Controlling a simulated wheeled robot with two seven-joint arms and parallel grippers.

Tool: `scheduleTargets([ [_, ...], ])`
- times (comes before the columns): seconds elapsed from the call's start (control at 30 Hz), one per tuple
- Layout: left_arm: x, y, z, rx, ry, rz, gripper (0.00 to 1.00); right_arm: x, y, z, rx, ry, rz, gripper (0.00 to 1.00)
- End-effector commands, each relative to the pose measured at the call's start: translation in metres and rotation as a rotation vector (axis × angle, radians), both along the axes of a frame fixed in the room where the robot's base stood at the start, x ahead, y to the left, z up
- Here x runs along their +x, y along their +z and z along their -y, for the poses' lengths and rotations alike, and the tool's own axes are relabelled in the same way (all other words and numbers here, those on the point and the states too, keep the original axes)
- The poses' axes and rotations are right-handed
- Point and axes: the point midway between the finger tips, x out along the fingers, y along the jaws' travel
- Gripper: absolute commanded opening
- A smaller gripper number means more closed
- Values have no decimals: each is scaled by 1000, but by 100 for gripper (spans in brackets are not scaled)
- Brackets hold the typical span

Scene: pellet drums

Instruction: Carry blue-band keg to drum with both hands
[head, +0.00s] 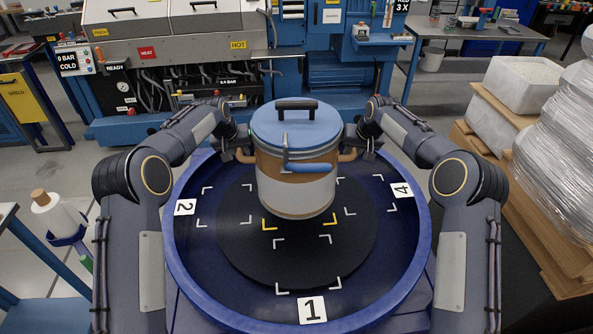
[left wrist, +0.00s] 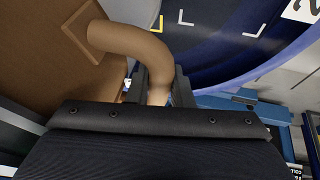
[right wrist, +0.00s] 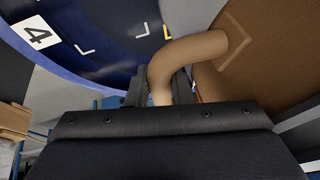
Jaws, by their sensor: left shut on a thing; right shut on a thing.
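The keg (head: 296,190) has a blue lid with a black top handle, a brown band, a pale lower body and a blue latch in front. It looks upright over the blue drum (head: 178,250), above the black disc (head: 240,255) and its yellow corner marks. My left gripper (head: 233,151) is shut on the keg's left brown handle (left wrist: 130,40). My right gripper (head: 363,150) is shut on its right brown handle (right wrist: 190,50). The drum floor shows well below the handles in both wrist views. The gap under the keg is hard to judge.
White corner marks and number plates 1 (head: 312,309), 2 (head: 185,207) and 4 (head: 402,190) lie in the drum around the keg. A blue machine (head: 338,80) stands behind. Wrapped stacks (head: 555,140) stand at right, a blue side table (head: 40,265) at left.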

Motion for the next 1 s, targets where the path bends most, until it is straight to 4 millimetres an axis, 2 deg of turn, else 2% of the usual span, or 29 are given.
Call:
scheduleTargets([
  [0.07, 1, 9, -1, 0, 2, 6, 0, 1, 9, 1, 0, -1, 4, 0],
  [0.63, 1, 7, -1, 0, 2, 6, 0, 1, 7, 1, 0, -1, 5, 0],
  [0.77, 1, -2, -1, 0, 2, 5, 0, 1, -2, 1, 0, -1, 4, 0],
  [1.0, 1, -31, -1, 0, 2, 6, 0, 0, -32, 1, 0, -1, 5, 0],
])
